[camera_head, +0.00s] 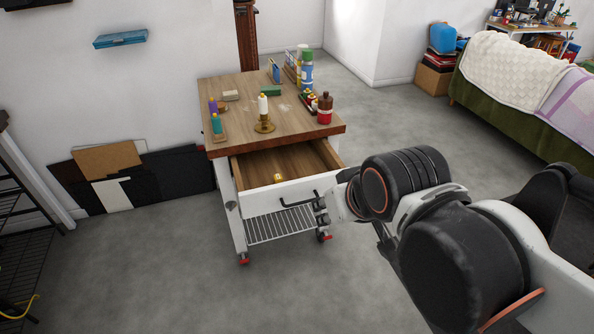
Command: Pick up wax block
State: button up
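Two small blocks lie on the wooden top of a cart (240,116): a pale whitish one (231,95) near the back left and a green one (270,91) near the back middle. Either could be the wax block; I cannot tell which. My gripper (322,212) is low at the cart's front right, close to the dark handle (299,201) of the open drawer (272,203). It is small and partly hidden by my arm, so its fingers and any contact with the handle are unclear. Both blocks are apart from my gripper.
A brass candle holder with a white candle (263,106), a red bottle (325,108), a green-capped can (307,70) and purple and teal bottles (216,122) crowd the top. A small yellow item (278,179) is in the drawer. Floor at front left is clear.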

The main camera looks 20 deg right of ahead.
aim_at(277, 178)
jog(key=z, duration=0.25)
jog(key=i+j+z, duration=0.15)
jog(key=j+z, duration=0.15)
jog(key=i+j+z, duration=0.1)
jog(key=j+z, duration=0.2)
jog(key=j, duration=0.15)
jog(key=j+z, duration=0.3)
jog(key=j, duration=0.6)
jog(key=i+j, duration=0.15)
jog(key=j, duration=0.45)
